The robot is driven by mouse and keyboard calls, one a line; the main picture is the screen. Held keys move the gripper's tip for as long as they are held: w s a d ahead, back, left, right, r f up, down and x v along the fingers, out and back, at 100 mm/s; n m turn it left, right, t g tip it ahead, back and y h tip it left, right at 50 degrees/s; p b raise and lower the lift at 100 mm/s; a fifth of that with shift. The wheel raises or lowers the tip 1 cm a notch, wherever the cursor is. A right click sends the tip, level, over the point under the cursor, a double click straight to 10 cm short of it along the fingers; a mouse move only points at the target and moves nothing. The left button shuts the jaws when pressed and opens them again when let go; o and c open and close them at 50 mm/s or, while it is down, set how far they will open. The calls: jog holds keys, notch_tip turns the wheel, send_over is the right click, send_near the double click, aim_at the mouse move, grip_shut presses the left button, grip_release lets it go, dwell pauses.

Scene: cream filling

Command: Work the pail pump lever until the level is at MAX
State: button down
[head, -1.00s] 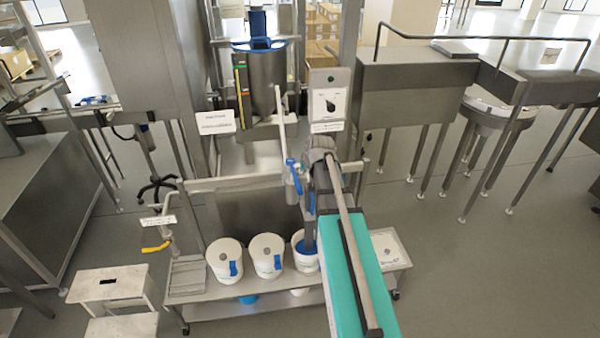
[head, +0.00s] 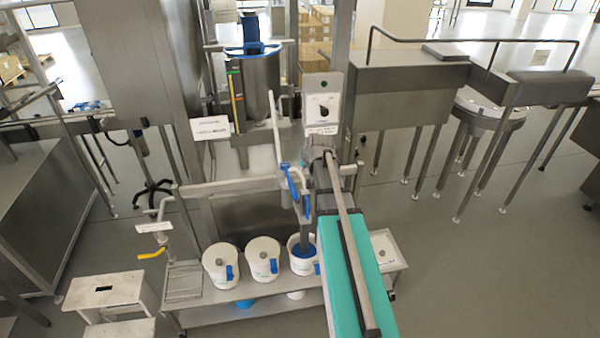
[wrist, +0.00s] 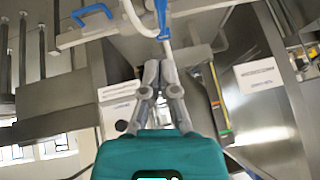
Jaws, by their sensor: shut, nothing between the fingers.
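The pump stands at the rightmost white pail (head: 301,262), its grey tube going down into the pail beside blue contents. A long pale lever (head: 274,118) rises steeply from the pump's blue-fitted head (head: 291,184). My gripper (head: 315,153) is just right of the lever, at the end of my teal arm. In the wrist view, my gripper's grey fingers (wrist: 160,68) are shut and empty, close to a pale rod (wrist: 138,18) and a blue part (wrist: 162,18). I cannot tell whether they touch. The fill level and a MAX mark cannot be read.
Two lidded white pails (head: 221,265) (head: 263,259) stand left on the low bench (head: 215,308). A steel tank with a blue rim (head: 255,85) and coloured strip is behind. A knob panel (head: 323,103) stands close behind my gripper. Open floor lies right.

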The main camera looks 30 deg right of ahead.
jog(key=b, duration=0.8)
send_over(293, 186)
jog(key=s+d, duration=0.1)
jog(key=s, duration=0.1)
jog(key=shift+f, duration=3.95)
jog(key=shift+a+f+b, duration=0.25)
jog(key=shift+f+b, duration=0.55)
jog(key=shift+f, duration=0.15)
jog(key=shift+a+f+b, duration=0.2)
jog(key=shift+f+b, duration=0.6)
jog(key=shift+f, duration=0.1)
jog(key=shift+a, duration=0.1)
jog(key=shift+f, duration=0.1)
